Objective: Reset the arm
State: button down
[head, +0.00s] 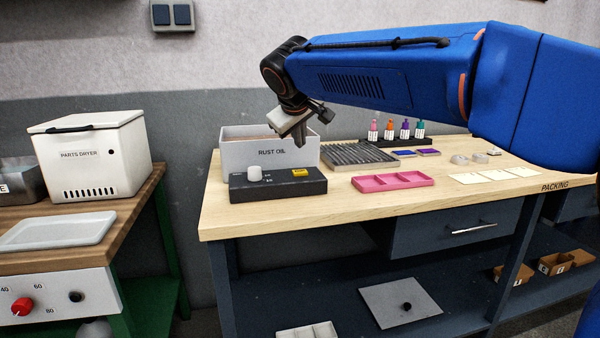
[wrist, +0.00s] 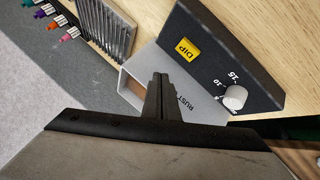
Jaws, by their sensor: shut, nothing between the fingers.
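My gripper (head: 304,140) hangs at the end of my blue arm, pointing down over the right front part of the rust oil box. Its fingers are together with nothing between them. In the wrist view my gripper (wrist: 160,82) shows as two dark fingers side by side, in front of the rust oil box. The grey rust oil box (head: 240,155) stands on the packing bench, partly hidden by my gripper and the control box. I cannot tell how far above the box the fingertips are.
A dark control box (head: 300,187) with a white knob and yellow DIP button stands before the rust oil box. A ribbed rack (head: 345,157), a pink tray (head: 392,181) and several small bottles (head: 388,128) share the bench. The parts dryer (head: 92,155) stands left, past a gap.

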jog(key=s+d+f+m+g, duration=0.15)
jog(key=s+d+f, duration=0.35)
jog(key=s+d, duration=0.5)
jog(key=s+d+f+m+g, duration=0.1)
jog(key=s+d+f+m, duration=0.35)
jog(key=d, duration=0.85)
jog(key=s+d+f+m+g, duration=0.1)
jog(key=s+d+f, duration=0.3)
jog(key=s+f, duration=0.5)
jog(key=s+d+f+m+g, duration=0.1)
jog(key=s+d+f, duration=0.4)
jog(key=s+f, duration=0.5)
jog(key=s, duration=0.5)
jog(key=shift+d+f+m, duration=0.2)
jog(key=shift+d+m, duration=0.1)
dwell(3.0)
